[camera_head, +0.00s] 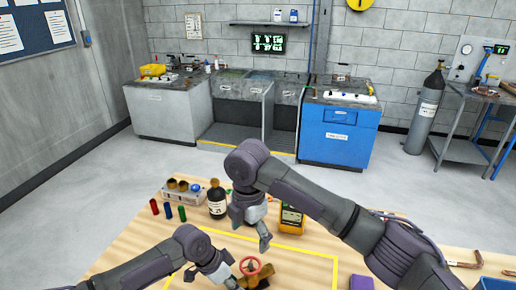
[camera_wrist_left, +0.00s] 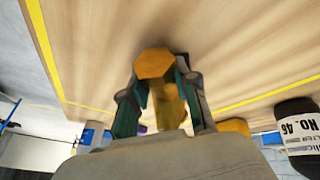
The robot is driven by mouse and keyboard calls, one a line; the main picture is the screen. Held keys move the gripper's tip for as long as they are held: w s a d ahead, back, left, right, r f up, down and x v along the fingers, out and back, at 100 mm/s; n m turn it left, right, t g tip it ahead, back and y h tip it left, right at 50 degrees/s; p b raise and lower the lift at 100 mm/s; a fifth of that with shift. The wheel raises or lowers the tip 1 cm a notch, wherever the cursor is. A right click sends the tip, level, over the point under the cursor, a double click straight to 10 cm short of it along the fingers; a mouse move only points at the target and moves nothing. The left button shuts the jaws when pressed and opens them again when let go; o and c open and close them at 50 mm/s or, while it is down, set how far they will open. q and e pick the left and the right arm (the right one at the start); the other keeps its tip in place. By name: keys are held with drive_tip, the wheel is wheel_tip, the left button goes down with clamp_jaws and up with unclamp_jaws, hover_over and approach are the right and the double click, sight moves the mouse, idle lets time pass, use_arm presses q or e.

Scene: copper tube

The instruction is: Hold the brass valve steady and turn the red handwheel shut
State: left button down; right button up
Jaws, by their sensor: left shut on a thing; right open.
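The brass valve (camera_head: 262,281) lies on the wooden table near the bottom edge of the head view, with the red handwheel (camera_head: 250,265) on top. My left gripper (camera_head: 234,283) comes in from the left and is shut on the valve's body. In the left wrist view my left gripper's fingers (camera_wrist_left: 158,95) stand on both sides of the valve, whose hexagonal end (camera_wrist_left: 154,63) faces the camera. My right gripper (camera_head: 265,246) points down just above and behind the handwheel, open and apart from it. The handwheel is not clear in the wrist view.
A dark bottle (camera_head: 217,203), a yellow meter (camera_head: 292,220), a grey block with round fittings (camera_head: 184,190) and small coloured cylinders (camera_head: 168,212) stand behind the grippers. A purple block (camera_head: 361,282) and copper pipe (camera_head: 466,264) lie right. Yellow tape (camera_head: 310,256) marks the work area.

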drive_tip(key=w+a+r+m+t+y, duration=0.1)
drive_tip(key=w+a+r+t+y, duration=0.15)
drive_tip(key=w, duration=0.35)
drive_tip(key=w+a+r+t+y, duration=0.1)
drive_tip(key=w+a+t+y, duration=0.15)
drive_tip(key=w+t, duration=0.2)
drive_tip(key=w+d+r+m+t+y, duration=0.1)
drive_tip(key=w+d+r+m+t, duration=0.1)
drive_tip(key=w+d+r+t, duration=0.5)
drive_tip(key=shift+w+d+r+y, duration=0.3)
drive_tip(key=shift+w+d, duration=0.1)
drive_tip(key=shift+w, duration=1.15)
